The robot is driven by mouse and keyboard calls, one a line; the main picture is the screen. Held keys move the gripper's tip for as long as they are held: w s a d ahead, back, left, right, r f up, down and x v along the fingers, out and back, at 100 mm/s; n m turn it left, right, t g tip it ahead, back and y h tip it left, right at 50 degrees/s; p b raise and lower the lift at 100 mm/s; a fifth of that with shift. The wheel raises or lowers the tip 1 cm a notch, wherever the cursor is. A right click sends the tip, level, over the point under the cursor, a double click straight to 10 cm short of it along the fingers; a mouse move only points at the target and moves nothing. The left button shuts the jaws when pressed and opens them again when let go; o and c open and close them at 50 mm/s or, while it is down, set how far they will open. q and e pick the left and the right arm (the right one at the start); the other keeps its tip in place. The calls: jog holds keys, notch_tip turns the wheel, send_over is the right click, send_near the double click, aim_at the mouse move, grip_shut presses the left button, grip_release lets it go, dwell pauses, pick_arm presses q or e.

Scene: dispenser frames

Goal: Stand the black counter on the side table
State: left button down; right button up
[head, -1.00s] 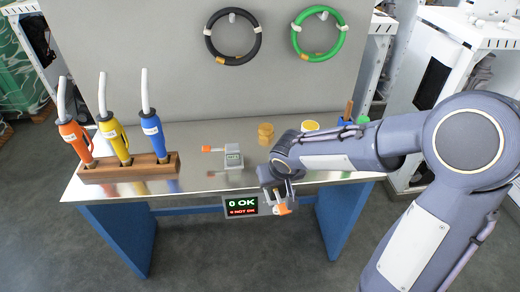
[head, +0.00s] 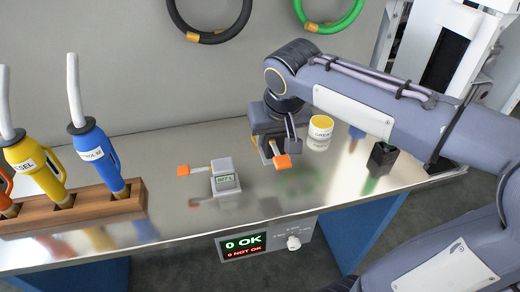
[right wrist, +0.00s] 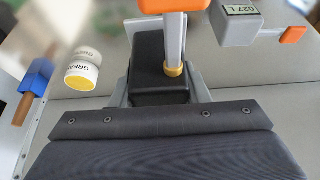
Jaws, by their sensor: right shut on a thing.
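My right gripper (head: 274,147) is shut on the black counter, held above or at the metal bench top; I cannot tell whether it touches. In the right wrist view the black counter (right wrist: 158,78) sits between the fingers, with a metal lever and orange tip. In the head view the gripper mostly hides it; its orange tip (head: 282,161) shows. A grey counter (head: 224,178) with an orange-tipped lever stands left of it. No separate side table can be made out. My left gripper is out of view.
A wooden rack (head: 85,208) with yellow and blue nozzles stands at left. A display (head: 244,246) hangs on the bench's front edge. The bench front centre is clear.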

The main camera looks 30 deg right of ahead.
jog(key=w+f, duration=0.2)
jog(key=w+d+f, duration=0.1)
jog(key=w+f, duration=0.1)
jog(key=w, duration=0.1)
jog(key=w+f+b, duration=0.1)
jog(key=w+f, duration=0.1)
jog(key=shift+w+d+f, duration=0.2)
jog(key=shift+w+f, duration=0.05)
jog(key=shift+w, duration=0.05)
jog(key=shift+w+d+f, duration=0.1)
jog(key=shift+w+f, duration=0.25)
jog(key=shift+f, duration=0.15)
jog(key=shift+f+b, duration=0.4)
jog(key=shift+f, duration=1.1)
jog(key=shift+f, duration=0.25)
jog(key=o, duration=1.2)
